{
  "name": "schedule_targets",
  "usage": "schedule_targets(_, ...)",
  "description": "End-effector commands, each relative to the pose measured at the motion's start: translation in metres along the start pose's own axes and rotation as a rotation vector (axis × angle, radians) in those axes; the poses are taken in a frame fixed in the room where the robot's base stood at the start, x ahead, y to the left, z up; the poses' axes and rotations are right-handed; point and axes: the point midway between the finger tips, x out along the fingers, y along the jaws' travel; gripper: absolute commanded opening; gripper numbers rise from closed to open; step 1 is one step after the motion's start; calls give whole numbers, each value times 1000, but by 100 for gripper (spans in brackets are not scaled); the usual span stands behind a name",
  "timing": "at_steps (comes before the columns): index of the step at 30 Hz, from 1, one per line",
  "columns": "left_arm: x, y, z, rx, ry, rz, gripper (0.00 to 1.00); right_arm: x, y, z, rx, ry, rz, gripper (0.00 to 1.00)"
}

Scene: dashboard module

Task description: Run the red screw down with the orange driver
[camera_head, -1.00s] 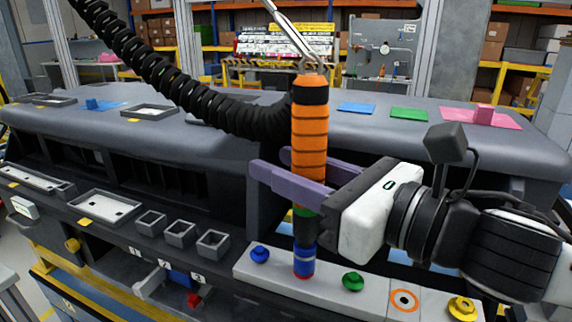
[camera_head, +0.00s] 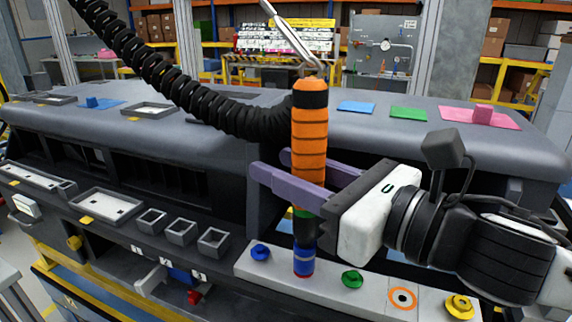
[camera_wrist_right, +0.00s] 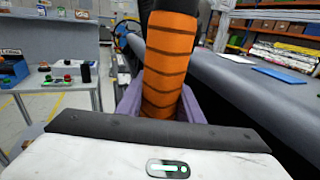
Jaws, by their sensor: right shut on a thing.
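The orange driver (camera_head: 310,135) stands upright, its orange grip banded in black. Its lower end has a blue ring (camera_head: 304,259) and meets the light strip, where a thin red edge (camera_head: 303,274) shows; the red screw is otherwise hidden under the driver. My right gripper (camera_head: 290,190) comes in from the right, its purple fingers shut around the lower part of the orange grip. In the right wrist view the orange driver (camera_wrist_right: 168,65) stands between the fingers (camera_wrist_right: 160,105). My left gripper is not in view.
On the light strip (camera_head: 335,291) sit a blue screw (camera_head: 260,252), a green screw (camera_head: 352,280), a yellow screw (camera_head: 460,307) and an orange ring mark (camera_head: 402,298). A black corrugated hose (camera_head: 180,85) passes behind the driver. Small grey bins (camera_head: 181,231) lie left.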

Motion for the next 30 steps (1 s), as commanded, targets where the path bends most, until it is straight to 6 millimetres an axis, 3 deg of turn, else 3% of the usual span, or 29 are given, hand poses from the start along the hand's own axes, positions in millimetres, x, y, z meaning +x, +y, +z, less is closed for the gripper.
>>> schedule_targets(30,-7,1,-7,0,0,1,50,0,-1,1,5,8,-3,0)
